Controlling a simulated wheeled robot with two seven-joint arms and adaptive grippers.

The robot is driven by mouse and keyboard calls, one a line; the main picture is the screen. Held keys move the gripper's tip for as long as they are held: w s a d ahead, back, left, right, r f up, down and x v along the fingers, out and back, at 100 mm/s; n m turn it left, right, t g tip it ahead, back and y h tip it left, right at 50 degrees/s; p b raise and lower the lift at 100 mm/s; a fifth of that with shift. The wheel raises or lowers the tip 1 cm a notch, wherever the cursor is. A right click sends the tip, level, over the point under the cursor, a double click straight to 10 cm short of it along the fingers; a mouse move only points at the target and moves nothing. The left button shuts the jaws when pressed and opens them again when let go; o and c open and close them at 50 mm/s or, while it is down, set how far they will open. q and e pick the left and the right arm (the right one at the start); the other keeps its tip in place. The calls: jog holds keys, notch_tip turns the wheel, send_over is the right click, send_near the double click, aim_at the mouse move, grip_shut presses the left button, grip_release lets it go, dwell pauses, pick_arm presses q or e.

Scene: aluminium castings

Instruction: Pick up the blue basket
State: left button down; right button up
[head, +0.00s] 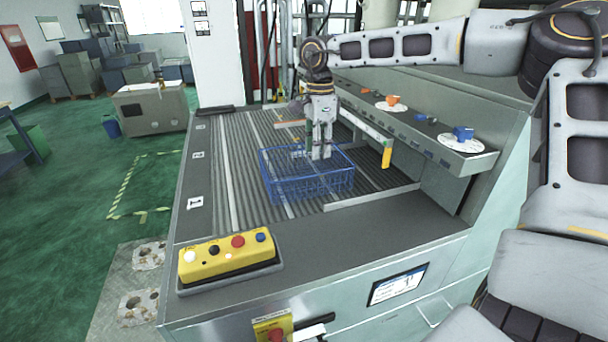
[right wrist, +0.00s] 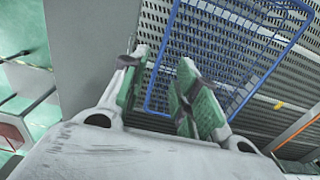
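The blue basket (head: 308,186) is an open wire-mesh basket standing on the ribbed grey deck of the machine in the head view. My right gripper (head: 321,155) points down over the far side of the basket, its fingertips at about the height of the rim. In the right wrist view, the green-padded fingers of the right gripper (right wrist: 160,92) are apart. A corner of the blue basket (right wrist: 150,98) shows in the gap between them, and I cannot tell whether either finger touches it. My left gripper is not in view.
A yellow button box (head: 228,255) sits on the near edge of the machine. A side shelf (head: 420,128) on the right holds small orange and blue parts on white discs. A yellow-ended bar (head: 387,157) stands right of the basket. The deck left of the basket is clear.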

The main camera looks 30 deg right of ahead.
aim_at(317, 174)
jog(key=shift+f, duration=0.45)
notch_tip(317, 174, down, 6)
jog(key=shift+f+p, duration=0.1)
jog(key=shift+p, duration=0.25)
jog(key=shift+f, duration=0.7)
jog(key=shift+a+f+p, duration=0.15)
jog(key=shift+f+p, duration=0.45)
jog(key=shift+f, duration=0.6)
jog(key=shift+w+f, duration=0.1)
jog(key=shift+f, duration=1.1)
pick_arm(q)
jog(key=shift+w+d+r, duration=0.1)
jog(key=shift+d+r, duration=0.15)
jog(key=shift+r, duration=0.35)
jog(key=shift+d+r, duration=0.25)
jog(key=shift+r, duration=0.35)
pick_arm(e)
jog(key=shift+c, duration=0.2)
